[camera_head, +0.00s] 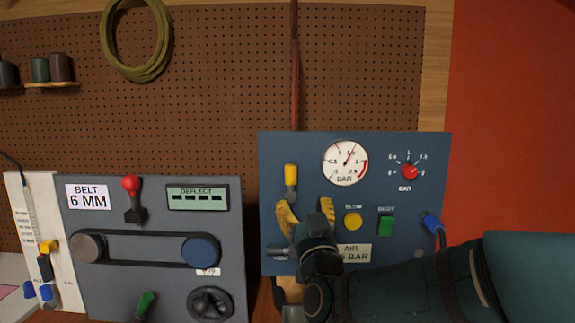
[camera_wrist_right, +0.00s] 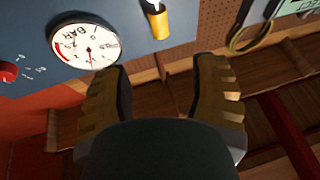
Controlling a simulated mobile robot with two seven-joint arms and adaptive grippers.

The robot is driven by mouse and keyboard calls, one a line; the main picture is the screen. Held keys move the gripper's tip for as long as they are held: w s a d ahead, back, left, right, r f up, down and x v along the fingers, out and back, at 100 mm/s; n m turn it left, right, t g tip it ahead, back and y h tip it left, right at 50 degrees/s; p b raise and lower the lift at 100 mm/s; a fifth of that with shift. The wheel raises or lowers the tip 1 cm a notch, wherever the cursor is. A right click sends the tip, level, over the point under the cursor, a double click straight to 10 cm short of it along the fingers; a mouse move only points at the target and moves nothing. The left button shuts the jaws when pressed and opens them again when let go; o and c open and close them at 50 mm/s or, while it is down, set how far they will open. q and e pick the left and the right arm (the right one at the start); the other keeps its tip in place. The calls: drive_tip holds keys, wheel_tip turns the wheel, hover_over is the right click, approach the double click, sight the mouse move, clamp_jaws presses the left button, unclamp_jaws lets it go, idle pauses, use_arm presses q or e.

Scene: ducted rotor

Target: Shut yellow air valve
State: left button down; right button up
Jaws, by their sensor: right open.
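The yellow air valve handle (camera_head: 291,176) stands upright on the left side of the blue-grey air panel (camera_head: 386,143). It also shows at the top of the right wrist view (camera_wrist_right: 161,21), beyond my fingertips. My right gripper (camera_head: 307,212) is in front of the panel, just below and to the right of the handle. Its two yellow-padded fingers are spread apart with nothing between them, as the right wrist view (camera_wrist_right: 160,95) also shows. The handle and the fingers look apart. My right forearm and wrist hide the lower part of the panel. My left gripper is not in view.
The panel also carries a round pressure gauge (camera_head: 345,162), a red knob (camera_head: 409,171), a yellow button (camera_head: 352,221), a green switch (camera_head: 386,225) and a blue connector (camera_head: 432,222). A belt panel (camera_head: 150,275) with a red-topped lever (camera_head: 132,190) stands to the left.

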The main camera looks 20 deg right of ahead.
sight(292, 172)
drive_tip(key=x, duration=1.3)
drive_tip(key=shift+w+f+p, duration=0.1)
drive_tip(key=shift+w+p, duration=0.05)
drive_tip(key=shift+p, duration=0.2)
clamp_jaws()
